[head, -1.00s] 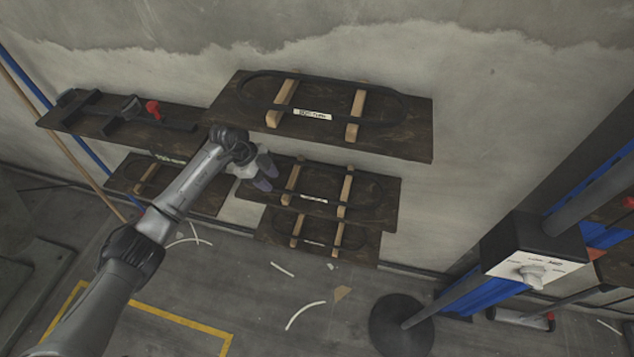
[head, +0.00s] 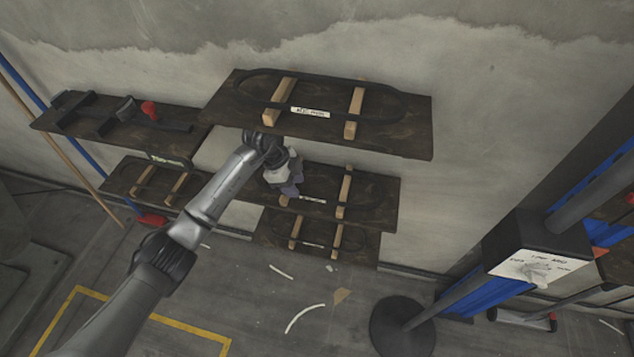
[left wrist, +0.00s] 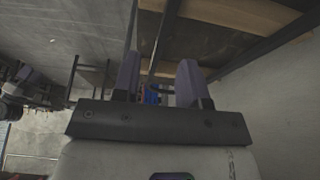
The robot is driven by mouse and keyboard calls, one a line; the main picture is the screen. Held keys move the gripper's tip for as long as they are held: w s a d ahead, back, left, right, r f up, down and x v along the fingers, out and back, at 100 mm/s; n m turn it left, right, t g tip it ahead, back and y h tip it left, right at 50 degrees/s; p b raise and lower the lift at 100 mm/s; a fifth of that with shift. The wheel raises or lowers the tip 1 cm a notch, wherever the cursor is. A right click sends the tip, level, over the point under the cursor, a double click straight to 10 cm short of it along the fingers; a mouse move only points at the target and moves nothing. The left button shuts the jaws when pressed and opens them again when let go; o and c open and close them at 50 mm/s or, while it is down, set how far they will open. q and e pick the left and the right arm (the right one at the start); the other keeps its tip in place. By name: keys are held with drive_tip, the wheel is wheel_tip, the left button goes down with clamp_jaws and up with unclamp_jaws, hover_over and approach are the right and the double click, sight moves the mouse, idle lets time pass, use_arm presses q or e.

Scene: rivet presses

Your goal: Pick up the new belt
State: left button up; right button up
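Dark belt loops rest on wooden blocks on several dark wall shelves; the small white labels are too blurred to read, so I cannot tell which belt is the new one. The top shelf (head: 420,142) carries a large belt loop (head: 401,105). My left gripper (head: 288,188) is at the left part of the middle shelf (head: 384,198), below the top shelf, and hides part of the belt there. In the left wrist view my left gripper (left wrist: 158,80) has its two purple-grey fingers apart. Dark strands pass behind and beside them; contact cannot be told. My right gripper is not in view.
A left shelf (head: 68,122) holds dark parts and a red-ended tool (head: 149,110). A lower left shelf (head: 120,183) and a bottom shelf (head: 368,246) lie close by. A control box (head: 535,248) on a stand is at the right. Pale strips lie on the floor.

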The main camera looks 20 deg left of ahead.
sight(307, 195)
use_arm(q)
drive_tip(key=d+f, duration=0.2)
drive_tip(key=shift+w+d+b, duration=0.15)
drive_tip(key=shift+d+b, duration=0.15)
drive_tip(key=shift+b, duration=0.05)
drive_tip(key=shift+f, duration=0.45)
drive_tip(key=shift+d, duration=0.1)
clamp_jaws()
